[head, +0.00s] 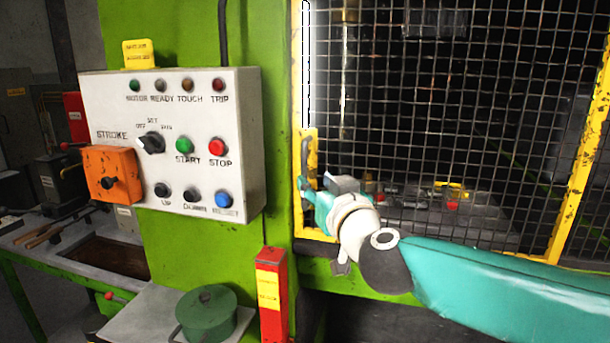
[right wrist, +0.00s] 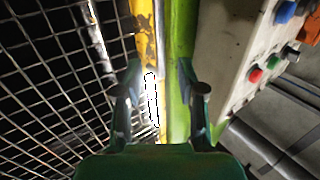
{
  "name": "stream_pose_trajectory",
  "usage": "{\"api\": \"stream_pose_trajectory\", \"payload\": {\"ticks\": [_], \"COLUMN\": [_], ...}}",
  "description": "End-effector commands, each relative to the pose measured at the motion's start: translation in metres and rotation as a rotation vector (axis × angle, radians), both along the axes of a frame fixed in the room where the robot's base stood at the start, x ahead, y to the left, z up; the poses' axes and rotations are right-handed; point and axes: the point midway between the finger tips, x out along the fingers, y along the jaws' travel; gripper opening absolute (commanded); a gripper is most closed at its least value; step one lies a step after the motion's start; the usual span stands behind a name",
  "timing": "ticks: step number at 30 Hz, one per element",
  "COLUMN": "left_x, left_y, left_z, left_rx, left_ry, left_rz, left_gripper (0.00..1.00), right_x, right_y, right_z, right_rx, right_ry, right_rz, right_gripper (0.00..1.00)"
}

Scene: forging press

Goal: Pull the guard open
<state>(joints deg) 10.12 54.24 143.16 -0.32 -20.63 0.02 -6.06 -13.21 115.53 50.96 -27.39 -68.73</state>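The guard is a wire-mesh panel in a yellow frame (head: 580,190), closing the press front in the head view. Its yellow frame also shows in the right wrist view (right wrist: 147,45). A dark upright handle (head: 306,152) sits on the yellow plate at the guard's left edge. My right gripper (head: 312,187) is at the lower end of this handle in the head view. In the right wrist view its two fingers (right wrist: 158,78) stand apart, with the yellow frame edge beyond the gap. Nothing is clearly held, and contact with the handle cannot be told. My left gripper is not in view.
A white control box (head: 240,130) with buttons and an orange switch box (head: 112,175) are on the green press column (head: 185,250), left of the guard. A red post (head: 272,295) and a green pot (head: 207,312) stand below. A workbench (head: 60,245) is at left.

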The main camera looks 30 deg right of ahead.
Motion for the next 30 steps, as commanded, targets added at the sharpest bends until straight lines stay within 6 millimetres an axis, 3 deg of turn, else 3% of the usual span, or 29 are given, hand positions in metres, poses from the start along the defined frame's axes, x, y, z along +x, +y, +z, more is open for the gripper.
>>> {"api": "stream_pose_trajectory", "payload": {"ticks": [6, 12, 25, 30], "left_x": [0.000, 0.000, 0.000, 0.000], "left_y": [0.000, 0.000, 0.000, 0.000], "left_z": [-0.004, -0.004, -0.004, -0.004], "left_rx": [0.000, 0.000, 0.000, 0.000], "left_ry": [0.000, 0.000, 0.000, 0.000], "left_rz": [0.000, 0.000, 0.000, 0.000], "left_gripper": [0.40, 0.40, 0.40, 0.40], "right_x": [0.045, 0.069, 0.077, 0.077], "right_y": [-0.013, -0.019, -0.021, -0.020], "right_z": [-0.001, 0.000, 0.000, 0.000], "right_rx": [0.001, -0.001, 0.000, 0.000], "right_ry": [0.002, 0.001, 0.000, 0.000], "right_rz": [-0.001, 0.001, 0.002, 0.003], "right_gripper": [0.39, 0.39, 0.39, 0.11]}}
